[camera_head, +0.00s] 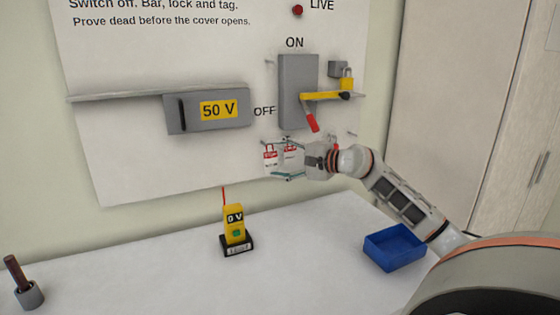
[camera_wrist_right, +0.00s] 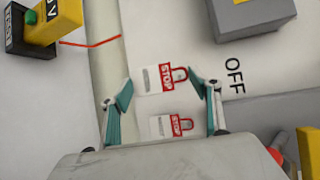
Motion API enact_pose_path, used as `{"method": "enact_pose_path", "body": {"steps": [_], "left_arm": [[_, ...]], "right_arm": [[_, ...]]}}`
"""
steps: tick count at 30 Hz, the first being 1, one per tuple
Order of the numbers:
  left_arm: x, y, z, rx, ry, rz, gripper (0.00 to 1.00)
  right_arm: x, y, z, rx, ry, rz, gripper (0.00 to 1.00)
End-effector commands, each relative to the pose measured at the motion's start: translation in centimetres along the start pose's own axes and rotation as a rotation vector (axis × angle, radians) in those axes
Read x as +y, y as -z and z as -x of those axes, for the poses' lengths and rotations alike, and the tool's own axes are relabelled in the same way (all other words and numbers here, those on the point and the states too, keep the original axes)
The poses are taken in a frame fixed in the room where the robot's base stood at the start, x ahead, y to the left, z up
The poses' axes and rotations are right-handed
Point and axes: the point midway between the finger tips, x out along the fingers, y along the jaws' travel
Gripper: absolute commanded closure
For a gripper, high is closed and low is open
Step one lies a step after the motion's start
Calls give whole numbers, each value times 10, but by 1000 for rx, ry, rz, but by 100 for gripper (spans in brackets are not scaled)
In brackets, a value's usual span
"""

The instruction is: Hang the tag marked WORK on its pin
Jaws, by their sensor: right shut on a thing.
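Two white tags with red STOP blocks and red loops show by the board: a left tag (camera_head: 270,157) and a right tag (camera_head: 291,156). The wrist view shows the left one farther out (camera_wrist_right: 160,78) and the right one nearer my palm (camera_wrist_right: 170,126). Neither can be read as WORK. My right gripper (camera_head: 273,160) is shut on a tag, apparently the left one at its fingertips, with one finger above and one below; it also shows in the wrist view (camera_wrist_right: 160,88). A small pin (camera_head: 351,134) sticks out right of the gripper. My left gripper is out of view.
The 50 V box (camera_head: 190,122) is at left. A tester (camera_head: 235,225) and blue tray (camera_head: 394,250) stand on the table below.

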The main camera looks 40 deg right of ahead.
Motion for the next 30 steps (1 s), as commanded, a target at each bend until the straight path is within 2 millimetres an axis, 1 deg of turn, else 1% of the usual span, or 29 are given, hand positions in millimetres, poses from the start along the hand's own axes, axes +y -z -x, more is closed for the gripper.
{"method": "enact_pose_path", "body": {"steps": [15, 17, 27, 30], "left_arm": [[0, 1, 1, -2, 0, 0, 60], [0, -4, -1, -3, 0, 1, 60], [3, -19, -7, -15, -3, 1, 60], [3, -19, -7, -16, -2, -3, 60]], "right_arm": [[-5, 15, -24, 0, 1, 0, 47], [-2, 16, -26, 0, -1, 2, 47], [0, 21, -33, 0, -3, 2, 47], [-1, 21, -34, 0, -3, 0, 47]]}}
